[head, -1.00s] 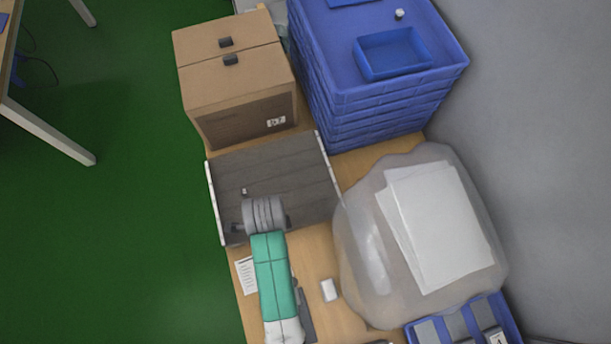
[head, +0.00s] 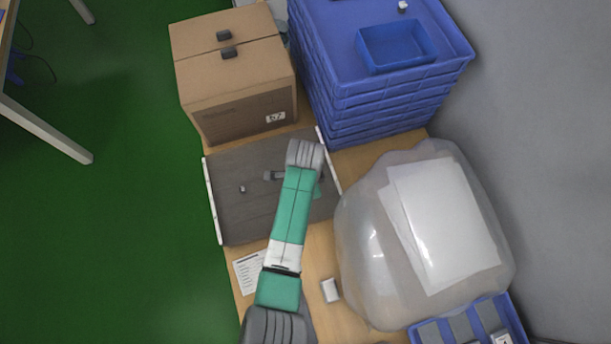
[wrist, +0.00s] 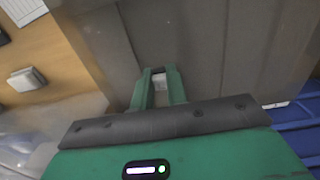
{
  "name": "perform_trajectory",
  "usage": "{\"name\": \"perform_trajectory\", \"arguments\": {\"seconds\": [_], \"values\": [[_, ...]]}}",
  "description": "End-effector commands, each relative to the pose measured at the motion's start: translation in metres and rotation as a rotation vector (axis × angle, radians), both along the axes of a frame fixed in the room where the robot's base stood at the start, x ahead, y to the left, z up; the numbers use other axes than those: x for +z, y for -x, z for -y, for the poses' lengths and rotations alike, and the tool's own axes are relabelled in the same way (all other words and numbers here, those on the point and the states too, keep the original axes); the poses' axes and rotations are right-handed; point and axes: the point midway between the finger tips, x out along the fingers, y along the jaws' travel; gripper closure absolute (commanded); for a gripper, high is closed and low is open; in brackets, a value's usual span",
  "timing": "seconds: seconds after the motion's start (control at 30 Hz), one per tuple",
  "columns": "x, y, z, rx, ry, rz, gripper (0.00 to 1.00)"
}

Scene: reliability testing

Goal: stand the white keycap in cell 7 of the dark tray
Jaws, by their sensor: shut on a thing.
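The dark tray (head: 235,220) is a grey-brown board with pale side rails on the wooden table; its lengthwise lines are faint and no cell numbers can be read. It also fills much of the wrist view (wrist: 255,60). My gripper (wrist: 159,72) has its green fingers shut on a small pale piece, which appears to be the white keycap (wrist: 160,83), over the tray. In the head view my arm hides most of the gripper and the held piece. A small dark piece with a light top (head: 242,189) sits on the tray, left of my arm.
A cardboard box (head: 235,90) stands behind the tray, with stacked blue crates (head: 385,90) to its right. A bulging clear bag with white sheets (head: 365,235) lies to the right. A small white box (head: 330,290) and a printed sheet (head: 249,272) lie in front.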

Motion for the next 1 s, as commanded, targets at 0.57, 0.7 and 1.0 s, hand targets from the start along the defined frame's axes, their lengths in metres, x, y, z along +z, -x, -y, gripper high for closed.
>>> {"name": "perform_trajectory", "arguments": {"seconds": [0.57,0.7,1.0], "values": [[-0.003,0.0,0.0,-0.001,0.0,0.001,0.76],[0.001,0.0,0.0,0.0,-0.001,0.002,0.76],[0.069,-0.001,0.0,-0.001,0.001,0.004,0.76]]}}
